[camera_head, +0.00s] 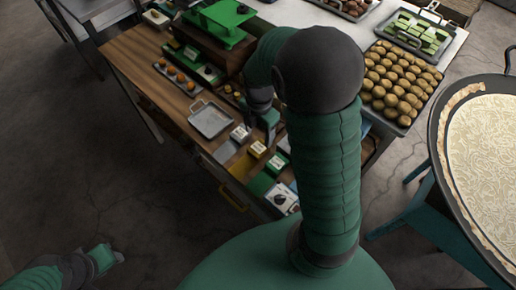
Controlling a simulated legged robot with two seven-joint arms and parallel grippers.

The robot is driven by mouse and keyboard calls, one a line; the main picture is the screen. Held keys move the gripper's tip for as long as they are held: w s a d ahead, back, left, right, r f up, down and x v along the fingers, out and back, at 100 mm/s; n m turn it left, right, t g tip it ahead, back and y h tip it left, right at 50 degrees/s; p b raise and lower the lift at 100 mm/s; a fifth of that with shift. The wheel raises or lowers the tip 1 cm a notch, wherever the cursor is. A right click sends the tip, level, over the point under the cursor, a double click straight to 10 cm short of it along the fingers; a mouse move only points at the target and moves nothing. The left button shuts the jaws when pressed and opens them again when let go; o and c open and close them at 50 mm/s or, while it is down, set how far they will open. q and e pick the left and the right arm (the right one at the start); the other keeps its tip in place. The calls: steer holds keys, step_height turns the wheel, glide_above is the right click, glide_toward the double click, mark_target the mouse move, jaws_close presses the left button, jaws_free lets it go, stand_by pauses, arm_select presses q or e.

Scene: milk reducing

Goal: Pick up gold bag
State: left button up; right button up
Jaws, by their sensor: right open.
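A small gold-yellow packet with a pale label, which looks like the gold bag (257,149), lies among other packets near the front edge of the wooden table. My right gripper (261,127) is open and empty just above and behind it, fingers pointing down. I cannot tell whether a fingertip touches the packet. My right arm crosses the middle of the view and hides part of the table. My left gripper (108,256) is low at the left, away from the table; its jaw opening is unclear.
A grey packet (240,133) and a green packet (263,182) lie close to the gold one. A metal tray (210,121) sits behind them on the wooden table (135,62). A tray of potatoes (400,85) and a large round pan (485,150) stand right.

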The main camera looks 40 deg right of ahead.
mark_target(257, 149)
steer(key=f, duration=0.4)
steer(key=w+a+f, duration=0.1)
steer(key=f, duration=0.1)
steer(key=shift+f, duration=0.15)
steer(key=f, duration=0.2)
steer(key=d+f+p, duration=0.1)
steer(key=f, duration=0.1)
steer(key=shift+d+f, duration=0.2)
steer(key=shift+f, duration=0.25)
steer(key=shift+a, duration=0.15)
steer(key=shift+c, duration=0.7)
steer(key=shift+a+r, duration=0.1)
steer(key=shift+a, duration=0.1)
steer(key=c, duration=1)
steer(key=shift+d, duration=0.1)
steer(key=shift+c, duration=0.2)
